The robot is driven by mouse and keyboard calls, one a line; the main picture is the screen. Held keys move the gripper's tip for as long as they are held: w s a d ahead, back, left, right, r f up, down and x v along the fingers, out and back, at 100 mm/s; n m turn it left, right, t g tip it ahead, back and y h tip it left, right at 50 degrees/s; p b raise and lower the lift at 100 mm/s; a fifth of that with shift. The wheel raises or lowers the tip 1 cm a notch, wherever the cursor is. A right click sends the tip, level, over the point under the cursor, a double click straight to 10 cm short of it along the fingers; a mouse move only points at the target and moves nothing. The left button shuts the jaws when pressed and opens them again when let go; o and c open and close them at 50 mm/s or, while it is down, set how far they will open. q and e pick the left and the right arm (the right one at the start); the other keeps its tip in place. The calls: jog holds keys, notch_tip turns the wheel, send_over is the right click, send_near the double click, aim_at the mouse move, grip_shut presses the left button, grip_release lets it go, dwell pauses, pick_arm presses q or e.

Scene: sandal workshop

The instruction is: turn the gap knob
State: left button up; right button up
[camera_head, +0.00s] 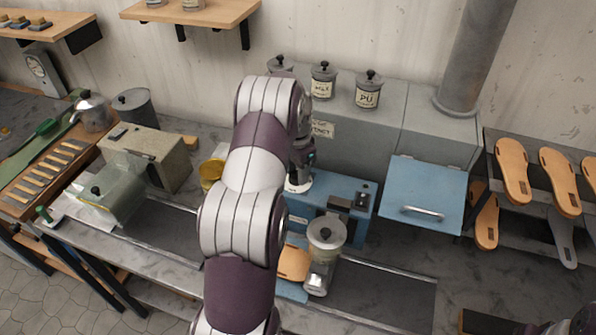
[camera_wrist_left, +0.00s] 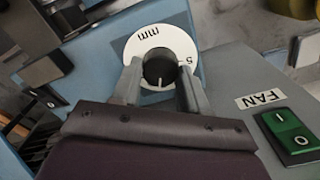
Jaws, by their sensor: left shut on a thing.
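The gap knob (camera_wrist_left: 160,70) is a small black knob with a pale pointer line. It sits in the middle of a white dial plate (camera_wrist_left: 187,48) marked "5" and "mm", on a blue machine (camera_head: 345,188). My left gripper (camera_wrist_left: 160,86) has one finger on each side of the knob and is shut on it. In the head view the left gripper (camera_head: 301,168) is at the machine's top left, over the white dial (camera_head: 298,187), and my arm hides much of that area.
Beside the dial is a panel labelled "FAN" with a green rocker switch (camera_wrist_left: 289,136).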

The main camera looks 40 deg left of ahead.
pick_arm(q)
jog(key=shift+s+n, duration=0.1)
jog(key=shift+n, duration=0.6)
jog(key=o, duration=1.1)
jog(key=shift+s, duration=0.1)
jog(key=shift+c, duration=0.2)
jog(key=shift+s+a, duration=0.1)
